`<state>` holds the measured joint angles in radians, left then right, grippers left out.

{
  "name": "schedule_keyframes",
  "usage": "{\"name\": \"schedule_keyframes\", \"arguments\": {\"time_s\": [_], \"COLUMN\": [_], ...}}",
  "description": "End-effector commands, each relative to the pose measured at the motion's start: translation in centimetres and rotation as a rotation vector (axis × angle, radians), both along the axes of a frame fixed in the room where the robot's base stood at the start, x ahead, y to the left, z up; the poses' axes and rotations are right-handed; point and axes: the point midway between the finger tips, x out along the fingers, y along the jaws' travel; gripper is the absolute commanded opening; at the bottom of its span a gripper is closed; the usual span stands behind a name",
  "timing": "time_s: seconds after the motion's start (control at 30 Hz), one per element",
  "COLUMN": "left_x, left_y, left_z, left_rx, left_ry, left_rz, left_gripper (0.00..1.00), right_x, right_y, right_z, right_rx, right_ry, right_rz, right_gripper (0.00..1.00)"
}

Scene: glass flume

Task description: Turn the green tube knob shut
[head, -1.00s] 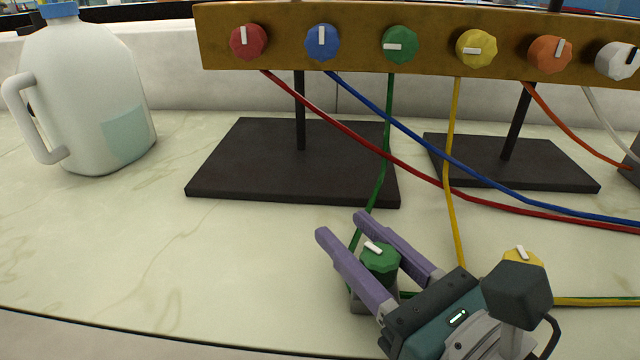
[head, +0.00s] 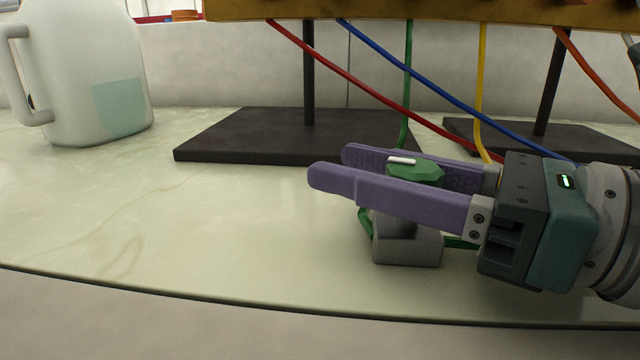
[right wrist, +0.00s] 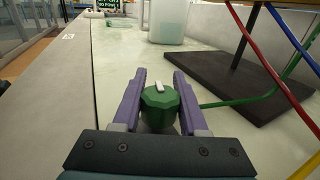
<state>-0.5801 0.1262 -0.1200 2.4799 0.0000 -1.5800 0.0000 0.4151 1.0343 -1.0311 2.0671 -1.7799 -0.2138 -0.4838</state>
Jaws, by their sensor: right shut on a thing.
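The green tube knob (head: 420,173) sits on top of a small grey block (head: 408,250) on the pale counter. It has a white pointer bar, which points left in the head view. The knob also shows in the right wrist view (right wrist: 160,100), its bar pointing away from my wrist. My right gripper (head: 332,166) is shut on the knob, one purple finger on each side. The near finger hides part of the knob and block in the head view. The green tube (head: 403,135) runs down behind the fingers to the block. My left gripper is not in view.
A white jug (head: 85,75) stands at the left. Black stand bases (head: 260,140) sit behind my gripper. Red (head: 345,80), blue (head: 410,65) and yellow (head: 481,90) tubes hang from the brass bar (head: 430,10). The counter left of my fingers is clear.

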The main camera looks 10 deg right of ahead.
Motion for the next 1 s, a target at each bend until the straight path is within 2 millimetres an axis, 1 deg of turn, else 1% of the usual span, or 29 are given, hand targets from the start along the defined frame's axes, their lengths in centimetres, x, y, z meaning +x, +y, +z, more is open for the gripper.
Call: {"name": "schedule_keyframes", "arguments": {"time_s": [0.3,0.33,0.57,0.6,1.0], "left_x": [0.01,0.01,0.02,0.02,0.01], "left_y": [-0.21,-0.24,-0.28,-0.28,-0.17], "left_z": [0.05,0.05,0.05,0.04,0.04], "left_rx": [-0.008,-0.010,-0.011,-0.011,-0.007], "left_ry": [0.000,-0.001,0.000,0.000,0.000], "left_rz": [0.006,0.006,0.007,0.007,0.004], "left_gripper": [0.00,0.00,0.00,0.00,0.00], "right_x": [-0.01,-0.01,0.00,0.01,0.01], "right_y": [0.03,0.04,0.03,0.02,0.01], "right_z": [0.08,0.09,0.06,0.06,0.03], "right_rx": [0.001,0.001,0.001,0.001,0.001], "right_ry": [0.000,0.000,0.000,0.000,0.000], "right_rz": [0.002,0.001,0.001,0.001,0.000], "right_gripper": [0.00,0.45,0.70,0.72,0.72]}}
